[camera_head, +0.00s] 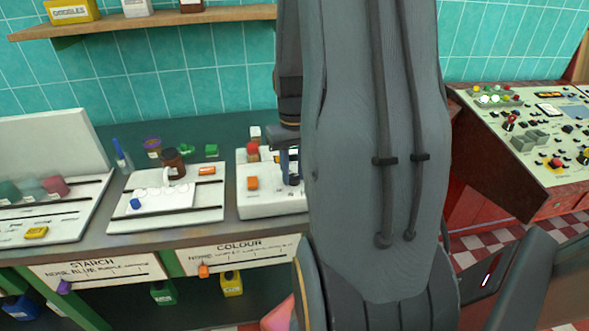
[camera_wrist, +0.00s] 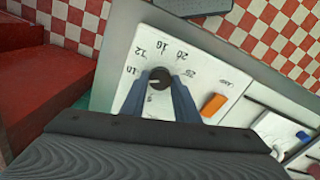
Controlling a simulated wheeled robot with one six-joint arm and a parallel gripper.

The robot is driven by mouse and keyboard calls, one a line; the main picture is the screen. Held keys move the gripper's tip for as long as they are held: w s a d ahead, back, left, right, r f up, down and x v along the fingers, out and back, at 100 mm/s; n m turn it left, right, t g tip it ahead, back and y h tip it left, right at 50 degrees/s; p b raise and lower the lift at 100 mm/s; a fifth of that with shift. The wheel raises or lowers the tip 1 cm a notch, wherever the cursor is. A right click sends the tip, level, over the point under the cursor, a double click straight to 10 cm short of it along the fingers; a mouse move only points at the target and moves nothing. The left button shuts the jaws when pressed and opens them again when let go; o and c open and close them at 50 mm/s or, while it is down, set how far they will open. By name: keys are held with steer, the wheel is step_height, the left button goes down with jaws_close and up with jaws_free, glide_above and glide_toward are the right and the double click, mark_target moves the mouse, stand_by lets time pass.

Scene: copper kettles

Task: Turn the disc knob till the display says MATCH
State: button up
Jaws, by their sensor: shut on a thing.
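The disc knob (camera_wrist: 160,77) is dark and round with a pale mark, on the white panel of an instrument (camera_wrist: 130,75) with printed numbers around it. My gripper (camera_wrist: 161,84) has its blue-grey fingers on either side of the knob, shut on it. In the head view my gripper (camera_head: 290,166) reaches down onto the white instrument (camera_head: 272,203), and the knob is mostly hidden there. My arm covers the instrument's right part. No readable display shows in either view.
An orange block-like button (camera_wrist: 213,104) sits on the panel near the knob; it also shows in the head view (camera_head: 252,183). A white unit (camera_head: 190,208) with jars behind stands left. A shelf (camera_head: 150,22) hangs above. A control console (camera_head: 530,140) stands at right.

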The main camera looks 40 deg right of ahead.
mark_target(294, 176)
steer(key=shift+m+p, duration=0.3)
steer(key=shift+m, duration=1)
steer(key=o, duration=1.1)
steer(key=shift+r+b, duration=0.75)
steer(key=shift+r, duration=3.2)
